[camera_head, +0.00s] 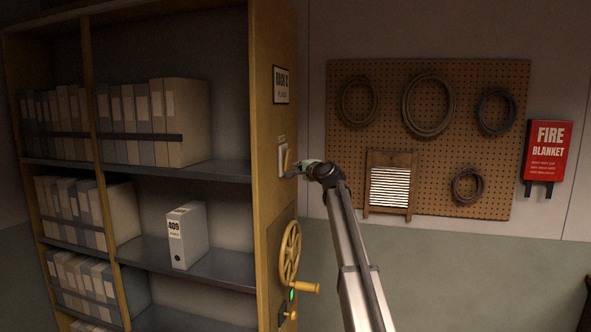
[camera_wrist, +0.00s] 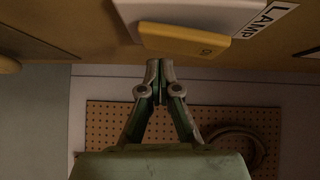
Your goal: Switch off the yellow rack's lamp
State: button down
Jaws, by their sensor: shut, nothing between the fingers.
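The yellow rack (camera_head: 272,200) stands at the left, with its end panel facing right. On that panel is the lamp switch, a white plate with a yellow rocker (camera_head: 288,160). In the wrist view the yellow rocker (camera_wrist: 184,40) is at the top, beside a label reading LAMP (camera_wrist: 265,20). My gripper (camera_head: 297,165) is just right of the switch in the head view. In the wrist view my gripper (camera_wrist: 159,66) is shut and empty, its tips just below the rocker. I cannot tell whether they touch it.
A yellow handwheel (camera_head: 290,253) with a sticking-out handle and a green light sit lower on the end panel. A pegboard (camera_head: 430,140) and a red fire blanket box (camera_head: 547,151) hang on the wall behind.

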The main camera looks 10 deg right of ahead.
jog(key=d+f+b+v, duration=0.1)
jog(key=v, duration=0.4)
jog(key=d+f+b+v, duration=0.1)
jog(key=b+v, duration=0.1)
jog(key=v, duration=0.4)
jog(key=shift+d, duration=0.1)
